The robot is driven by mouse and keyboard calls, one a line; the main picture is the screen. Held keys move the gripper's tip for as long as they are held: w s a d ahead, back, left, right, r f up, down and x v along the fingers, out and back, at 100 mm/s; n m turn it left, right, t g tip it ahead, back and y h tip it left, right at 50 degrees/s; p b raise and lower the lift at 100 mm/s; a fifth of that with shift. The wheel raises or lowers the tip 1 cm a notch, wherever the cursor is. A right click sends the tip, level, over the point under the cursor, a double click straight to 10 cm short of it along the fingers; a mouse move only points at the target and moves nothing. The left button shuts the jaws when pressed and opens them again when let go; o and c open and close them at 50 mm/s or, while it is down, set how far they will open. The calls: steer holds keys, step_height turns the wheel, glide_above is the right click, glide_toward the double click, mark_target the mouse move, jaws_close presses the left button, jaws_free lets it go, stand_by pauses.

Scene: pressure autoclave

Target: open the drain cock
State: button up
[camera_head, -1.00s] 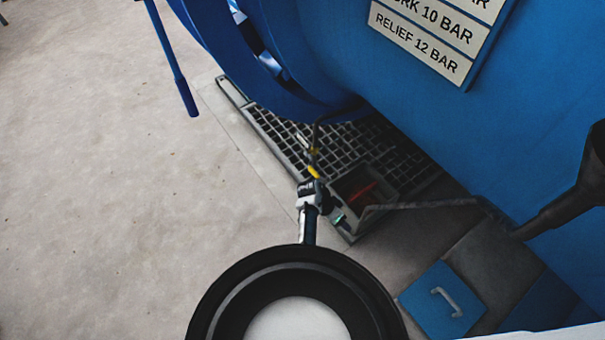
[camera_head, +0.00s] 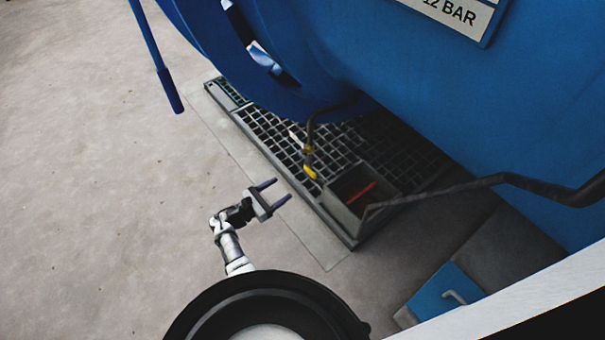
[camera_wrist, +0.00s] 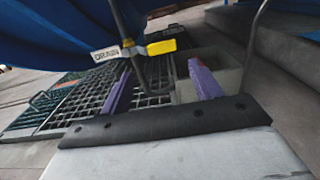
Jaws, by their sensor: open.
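The drain cock (camera_head: 309,165) hangs on a dark pipe below the blue vessel. Its yellow lever (camera_wrist: 162,46) and a white tag reading DRAIN (camera_wrist: 106,53) show in the wrist view. The lever points to the right there. My gripper (camera_head: 282,190) is open and empty, to the lower left of the cock in the head view, apart from it. In the wrist view its two purple fingers (camera_wrist: 163,70) are spread, with the cock beyond and above them. Nothing hides the yellow lever.
A floor grating (camera_head: 262,128) lies under the pipe. An open grey box (camera_head: 345,212) with something red inside sits at its near end. A dark pipe (camera_head: 480,183) runs above the box to the right. The blue vessel (camera_head: 430,90) overhangs. The floor at left is clear.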

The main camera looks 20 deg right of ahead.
mark_target(308, 171)
steer(key=b+x, duration=0.3)
steer(key=x, duration=1)
steer(key=shift+d, duration=0.4)
steer(key=c, duration=1.1)
